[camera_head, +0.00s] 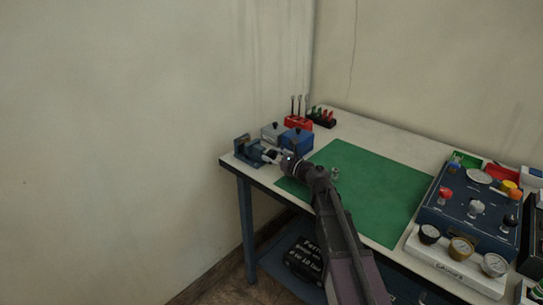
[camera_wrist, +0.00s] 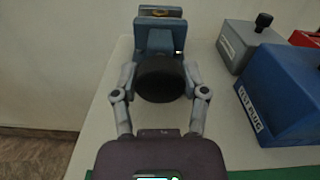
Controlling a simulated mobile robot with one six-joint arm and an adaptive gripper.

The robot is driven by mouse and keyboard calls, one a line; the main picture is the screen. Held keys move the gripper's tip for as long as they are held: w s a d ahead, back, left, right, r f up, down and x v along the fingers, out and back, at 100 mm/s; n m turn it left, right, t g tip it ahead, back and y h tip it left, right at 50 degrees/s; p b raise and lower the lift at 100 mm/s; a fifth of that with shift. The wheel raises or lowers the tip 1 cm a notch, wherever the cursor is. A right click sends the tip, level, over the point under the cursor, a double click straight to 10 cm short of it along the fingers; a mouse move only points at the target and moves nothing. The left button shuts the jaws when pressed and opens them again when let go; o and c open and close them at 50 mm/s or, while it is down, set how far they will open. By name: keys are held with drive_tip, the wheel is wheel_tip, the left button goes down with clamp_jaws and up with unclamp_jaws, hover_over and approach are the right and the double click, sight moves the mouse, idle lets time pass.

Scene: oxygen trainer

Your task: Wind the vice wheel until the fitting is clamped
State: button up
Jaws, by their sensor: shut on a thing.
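The blue vice (camera_head: 244,150) stands at the left end of the table. In the wrist view the vice (camera_wrist: 160,38) is straight ahead, with its dark round wheel (camera_wrist: 161,79) facing me. My gripper (camera_head: 271,156) reaches the wheel from the right in the head view. In the wrist view the fingers of my gripper (camera_wrist: 160,88) lie on the left and right sides of the wheel and are shut on it. A brass-coloured piece, perhaps the fitting (camera_wrist: 155,13), shows at the top of the vice between its jaws. I cannot tell whether the jaws touch it.
A blue box marked "TEST PLUG" (camera_wrist: 283,88) and a grey box (camera_wrist: 247,45) stand close to the right of the vice. A red holder (camera_head: 298,122) is behind them. A green mat (camera_head: 375,180) covers the middle table. A gauge panel (camera_head: 470,215) stands at right.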

drive_tip(key=shift+w+m, duration=0.1)
drive_tip(key=shift+m, duration=0.2)
drive_tip(key=m, duration=1)
drive_tip(key=shift+w+d, duration=0.1)
drive_tip(key=m, duration=0.5)
drive_tip(key=shift+f+m, duration=0.15)
drive_tip(key=shift+m, duration=0.25)
drive_tip(key=m, duration=0.5)
drive_tip(key=shift+d+f, duration=0.1)
drive_tip(key=shift+m, duration=0.3)
